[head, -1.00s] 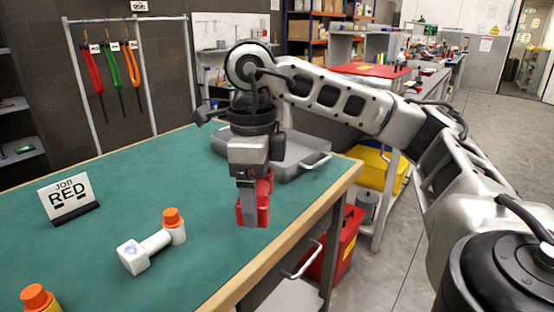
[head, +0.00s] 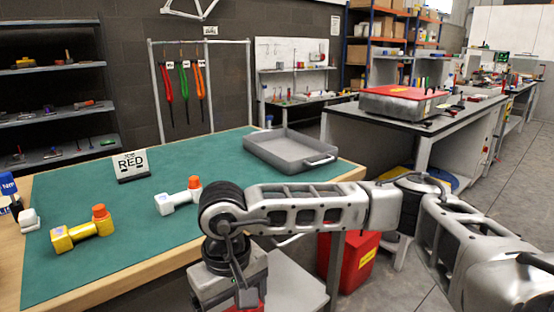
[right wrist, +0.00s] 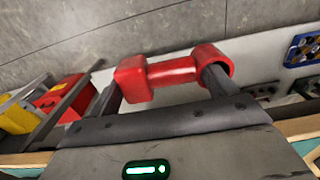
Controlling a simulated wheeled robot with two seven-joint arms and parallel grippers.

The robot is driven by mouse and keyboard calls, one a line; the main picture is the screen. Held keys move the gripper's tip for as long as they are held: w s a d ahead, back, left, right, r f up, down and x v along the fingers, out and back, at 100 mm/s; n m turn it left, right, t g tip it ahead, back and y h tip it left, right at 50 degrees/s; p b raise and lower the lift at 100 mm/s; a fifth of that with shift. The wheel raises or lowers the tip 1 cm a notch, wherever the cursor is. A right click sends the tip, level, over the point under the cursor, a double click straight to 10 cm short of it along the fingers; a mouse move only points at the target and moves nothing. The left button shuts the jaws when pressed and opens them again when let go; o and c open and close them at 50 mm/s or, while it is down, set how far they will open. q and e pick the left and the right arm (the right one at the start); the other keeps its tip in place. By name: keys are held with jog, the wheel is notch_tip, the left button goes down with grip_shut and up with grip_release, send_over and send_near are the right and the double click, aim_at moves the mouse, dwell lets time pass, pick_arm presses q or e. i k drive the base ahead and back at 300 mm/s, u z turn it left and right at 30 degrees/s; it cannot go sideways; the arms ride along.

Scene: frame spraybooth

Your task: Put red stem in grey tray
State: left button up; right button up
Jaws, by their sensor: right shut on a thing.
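The red stem (right wrist: 172,71) is a short bar with a block at one end and a round collar at the other. My right gripper (right wrist: 163,84) is shut on it, one finger by each end. In the head view my right wrist hangs at the bottom, before the table's front edge, with only a sliver of red showing. The grey tray (head: 318,161) lies at the back right of the green table top, looks empty, and is well apart from the gripper. My left gripper is out of view.
A white stem (head: 178,202) and a yellow stem (head: 82,233), both with orange caps, lie on the green mat (head: 130,265). A JOB RED sign (head: 131,166) stands behind them. A red bin (head: 352,256) is right of the table.

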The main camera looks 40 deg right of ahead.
aim_at(297, 158)
jog(key=u, duration=3.15)
jog(key=k, duration=2.5)
jog(key=z, duration=1.15)
